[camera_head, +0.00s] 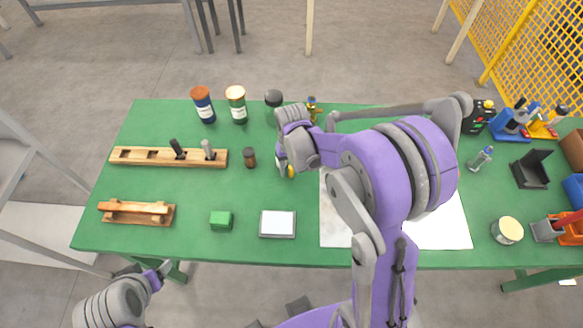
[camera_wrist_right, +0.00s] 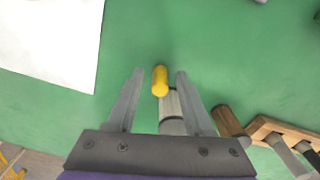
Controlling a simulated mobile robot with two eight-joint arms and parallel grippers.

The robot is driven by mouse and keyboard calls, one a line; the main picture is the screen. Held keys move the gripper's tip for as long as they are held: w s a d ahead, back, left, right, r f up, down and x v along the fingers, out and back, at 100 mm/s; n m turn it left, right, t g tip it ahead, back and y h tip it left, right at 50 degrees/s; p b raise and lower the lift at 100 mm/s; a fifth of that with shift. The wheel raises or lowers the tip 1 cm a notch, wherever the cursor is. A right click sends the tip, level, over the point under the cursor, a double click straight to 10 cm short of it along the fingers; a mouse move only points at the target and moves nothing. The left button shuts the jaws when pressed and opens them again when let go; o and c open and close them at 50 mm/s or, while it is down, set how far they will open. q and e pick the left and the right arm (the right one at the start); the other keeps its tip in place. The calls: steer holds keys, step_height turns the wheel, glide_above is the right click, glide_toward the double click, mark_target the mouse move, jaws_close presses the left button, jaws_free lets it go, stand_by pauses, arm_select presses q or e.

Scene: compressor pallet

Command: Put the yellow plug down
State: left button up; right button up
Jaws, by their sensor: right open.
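The yellow plug (camera_wrist_right: 160,80) shows in the right wrist view as a small rounded yellow cylinder over the green table. It lies between the fingertips of my right gripper (camera_wrist_right: 159,74), with a gap to each side, so the jaws are open around it. A pale grey-white cylinder (camera_wrist_right: 171,105) is right beside the plug and partly behind it; I cannot tell whether they touch. In the head view the plug (camera_head: 291,171) is a small yellow spot beside my right gripper, mostly hidden by the arm. My left gripper (camera_head: 164,268) is at the lower left, off the table's front edge, its jaws unclear.
A brown cylinder (camera_head: 249,158) stands left of the right gripper. Wooden rack (camera_head: 130,156), green block (camera_head: 221,220) and white-topped tray (camera_head: 291,234) are on the left half. Jars (camera_head: 236,104) stand behind. A white sheet (camera_head: 338,235) lies under my right arm.

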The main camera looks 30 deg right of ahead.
step_height(320, 180, up, 12)
steer(key=p, duration=0.1)
arm_select(q)
steer(key=shift+w+r, duration=0.2)
steer(key=shift+r, duration=0.25)
steer(key=shift+w+r, duration=0.2)
steer(key=shift+r, duration=0.25)
arm_select(e)
steer(key=s+a+n+t, duration=0.3)
steer(key=s+a+t, duration=0.2)
steer(key=s, duration=0.8)
steer(key=shift+s+a+r+t, duration=0.25)
steer(key=shift+a+r+t, duration=0.15)
steer(key=shift+a, duration=0.5)
